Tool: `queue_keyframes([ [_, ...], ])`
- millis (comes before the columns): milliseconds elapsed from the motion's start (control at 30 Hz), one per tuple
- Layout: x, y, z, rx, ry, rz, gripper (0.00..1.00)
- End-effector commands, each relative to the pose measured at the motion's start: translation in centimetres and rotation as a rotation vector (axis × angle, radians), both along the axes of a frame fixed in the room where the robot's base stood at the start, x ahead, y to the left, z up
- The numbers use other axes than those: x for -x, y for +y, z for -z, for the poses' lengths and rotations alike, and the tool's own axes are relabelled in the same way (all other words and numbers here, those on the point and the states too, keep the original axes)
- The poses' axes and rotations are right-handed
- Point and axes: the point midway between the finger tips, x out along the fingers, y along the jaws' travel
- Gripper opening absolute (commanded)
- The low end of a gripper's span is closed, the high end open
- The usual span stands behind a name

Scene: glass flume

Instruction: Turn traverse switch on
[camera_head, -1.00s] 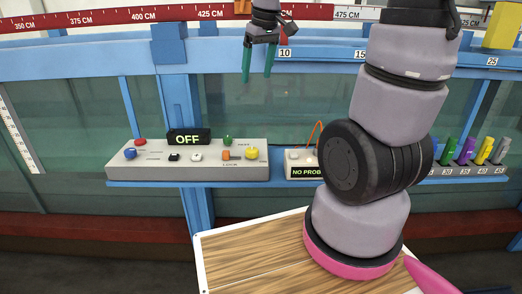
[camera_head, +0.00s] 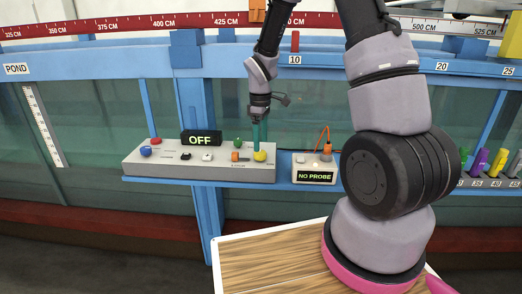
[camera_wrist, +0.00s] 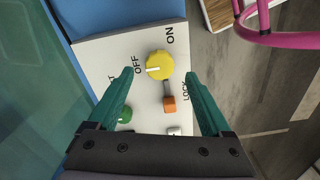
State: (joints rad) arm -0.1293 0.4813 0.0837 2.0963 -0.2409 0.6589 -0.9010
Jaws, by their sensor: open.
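The traverse switch appears to be the yellow round knob (camera_head: 260,155) at the right end of the grey control panel (camera_head: 190,172). In the wrist view the yellow knob (camera_wrist: 159,65) has a white pointer mark turned toward the printed OFF label; ON is printed on its other side. The black display (camera_head: 201,138) reads OFF. My gripper (camera_head: 259,140) points down just above the knob in the head view. In the wrist view my gripper (camera_wrist: 160,74) has its green fingers apart on either side of the knob, with gaps to both sides.
An orange slider (camera_wrist: 169,104) beside the word LOCK and a green knob (camera_wrist: 124,114) lie close to the fingers. A NO PROBE box (camera_head: 315,170) with an orange cable stands right of the panel. The flume's glass is behind, and a wooden tabletop (camera_head: 270,265) is in front.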

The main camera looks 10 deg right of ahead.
Motion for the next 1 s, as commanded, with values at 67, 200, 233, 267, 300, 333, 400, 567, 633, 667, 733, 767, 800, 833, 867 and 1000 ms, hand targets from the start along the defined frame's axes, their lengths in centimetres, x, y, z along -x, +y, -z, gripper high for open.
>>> queue_keyframes([
  [67, 0.1, 0.0, 1.5, 0.001, 0.003, -0.001, 0.83],
  [200, 0.0, 0.0, 3.2, 0.0, 0.001, 0.0, 0.83],
  [233, 0.0, 0.0, 3.4, 0.001, 0.001, 0.0, 0.83],
  [267, 0.0, 0.0, 3.7, 0.0, 0.0, 0.0, 0.83],
  [300, 0.0, 0.0, 3.9, 0.001, -0.001, 0.0, 0.83],
  [333, 0.0, 0.0, 4.0, 0.001, -0.001, 0.001, 0.83],
  [400, 0.0, 0.0, 4.2, 0.0, 0.0, 0.001, 0.83],
  [567, 0.0, 0.0, 4.2, 0.0, -0.001, 0.001, 0.83],
  [633, 0.0, 0.0, 4.2, 0.0, -0.001, 0.001, 0.83],
  [667, 0.0, 0.0, 4.2, 0.0, -0.001, 0.001, 0.71],
  [733, 0.0, 0.0, 4.2, 0.0, -0.001, 0.001, 0.45],
  [767, 0.0, 0.0, 4.2, 0.0, -0.001, 0.001, 0.33],
  [800, 0.0, 0.0, 4.2, 0.0, -0.001, 0.001, 0.18],
  [833, 0.0, 0.0, 4.2, 0.0, -0.001, 0.001, 0.07],
  [867, 0.0, 0.0, 4.2, 0.0, -0.001, 0.001, 0.0],
  [1000, 0.0, 0.0, 4.2, 0.0, -0.001, 0.005, 0.0],
])
